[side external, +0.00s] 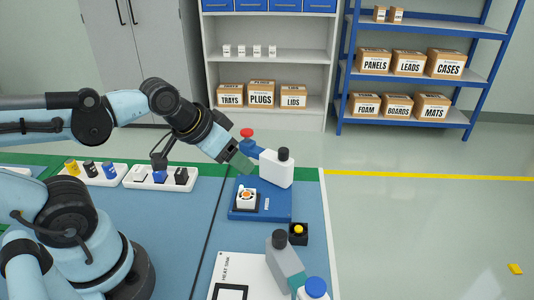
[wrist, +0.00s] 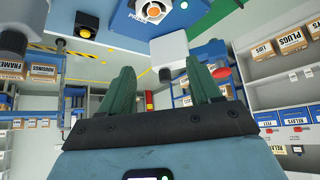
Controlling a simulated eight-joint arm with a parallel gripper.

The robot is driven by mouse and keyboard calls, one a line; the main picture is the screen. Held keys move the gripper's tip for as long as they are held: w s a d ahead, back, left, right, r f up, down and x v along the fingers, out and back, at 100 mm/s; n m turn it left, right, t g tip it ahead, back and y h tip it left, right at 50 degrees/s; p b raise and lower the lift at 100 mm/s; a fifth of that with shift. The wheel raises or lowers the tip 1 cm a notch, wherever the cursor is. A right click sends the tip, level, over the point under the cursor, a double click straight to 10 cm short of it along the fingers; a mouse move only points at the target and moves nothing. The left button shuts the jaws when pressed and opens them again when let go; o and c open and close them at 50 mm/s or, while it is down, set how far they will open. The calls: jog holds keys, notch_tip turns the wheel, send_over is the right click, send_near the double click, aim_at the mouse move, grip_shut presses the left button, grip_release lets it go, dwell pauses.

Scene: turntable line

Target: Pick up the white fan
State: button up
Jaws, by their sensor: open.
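The white fan (side external: 246,196) is a small white square part with an orange hub. It sits in a dark holder on the blue base of the press (side external: 270,210). In the wrist view the fan (wrist: 155,11) is at the top edge, partly cut off. My gripper (side external: 241,162) is above and behind the fan, close to the white press head (side external: 276,170); I cannot tell whether they touch. In the wrist view my gripper (wrist: 160,73) has its two green fingers apart, with nothing held between them.
A yellow button on a black box (side external: 298,233) stands in front of the press. A grey device with a dark cap (side external: 284,262) and a blue-capped bottle (side external: 315,289) are nearer. White trays (side external: 160,180) of small parts lie left. A red knob (side external: 246,132) tops the press.

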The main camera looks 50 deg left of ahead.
aim_at(246, 194)
jog(key=shift+o, duration=0.5)
jog(key=shift+w+f+n+g, duration=0.5)
jog(key=shift+f+n+g, duration=0.85)
jog(key=shift+f, duration=0.55)
jog(key=shift+w+f+n+g, duration=0.45)
jog(key=shift+f+n+g, duration=0.6)
jog(key=shift+f+n, duration=0.75)
jog(key=shift+w+f+n+g, duration=0.5)
jog(key=shift+f+n+g, duration=0.8)
jog(key=shift+f, duration=0.7)
jog(key=c, duration=1.2)
